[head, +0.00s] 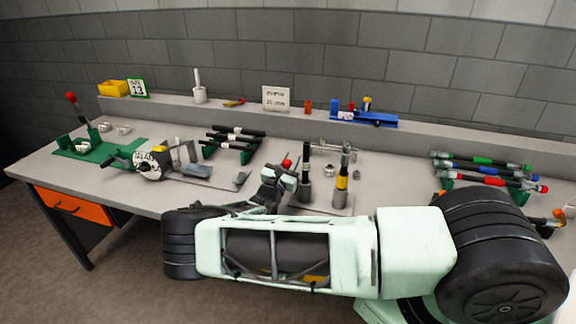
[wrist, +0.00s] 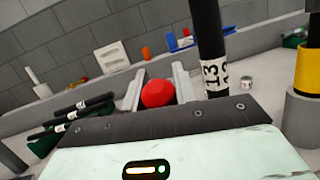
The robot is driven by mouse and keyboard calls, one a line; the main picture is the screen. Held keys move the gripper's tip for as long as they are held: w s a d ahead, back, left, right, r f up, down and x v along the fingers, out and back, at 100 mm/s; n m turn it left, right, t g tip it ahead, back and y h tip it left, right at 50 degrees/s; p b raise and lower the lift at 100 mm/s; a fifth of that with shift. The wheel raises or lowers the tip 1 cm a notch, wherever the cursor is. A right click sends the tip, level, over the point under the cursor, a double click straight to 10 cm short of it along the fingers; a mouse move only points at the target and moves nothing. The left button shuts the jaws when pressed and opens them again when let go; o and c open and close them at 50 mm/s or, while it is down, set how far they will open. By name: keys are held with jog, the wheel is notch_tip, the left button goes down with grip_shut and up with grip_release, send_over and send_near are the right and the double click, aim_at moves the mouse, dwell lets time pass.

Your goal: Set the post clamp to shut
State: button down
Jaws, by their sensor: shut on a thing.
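The post clamp's stand shows in the head view as a light plate (head: 322,205) with two upright posts in grey sockets. The left post (head: 306,158) is black with a white label. It rises close in the wrist view (wrist: 208,45), where the label reads 13. The right post (head: 342,170) has a yellow band. A red ball knob (wrist: 158,93) sits between the two fingers of my gripper (wrist: 158,86). The knob also shows in the head view (head: 287,162), left of the black post. My gripper (head: 287,168) is shut on it. The lever under the knob is hidden.
A green-based tool with a red knob (head: 71,97) stands at far left. A grey crimping machine (head: 150,164) and a rack of black hoses (head: 233,141) stand left. Coloured hoses (head: 490,170) lie right. A ledge with a white sign (head: 276,98) runs behind.

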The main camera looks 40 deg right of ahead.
jog(key=a+f+h+b, duration=0.1)
jog(key=b, duration=0.1)
jog(key=shift+s+t+b, duration=0.3)
jog(key=shift+s+t, duration=0.05)
jog(key=shift+t, duration=0.05)
jog(key=shift+s+a+r+h, duration=0.15)
jog(key=shift+h, duration=0.15)
jog(key=c, duration=1.1)
grip_release()
jog(key=b+v, duration=0.5)
jog(key=v, duration=1.2)
jog(key=shift+s+a, duration=0.1)
jog(key=shift+s, duration=0.05)
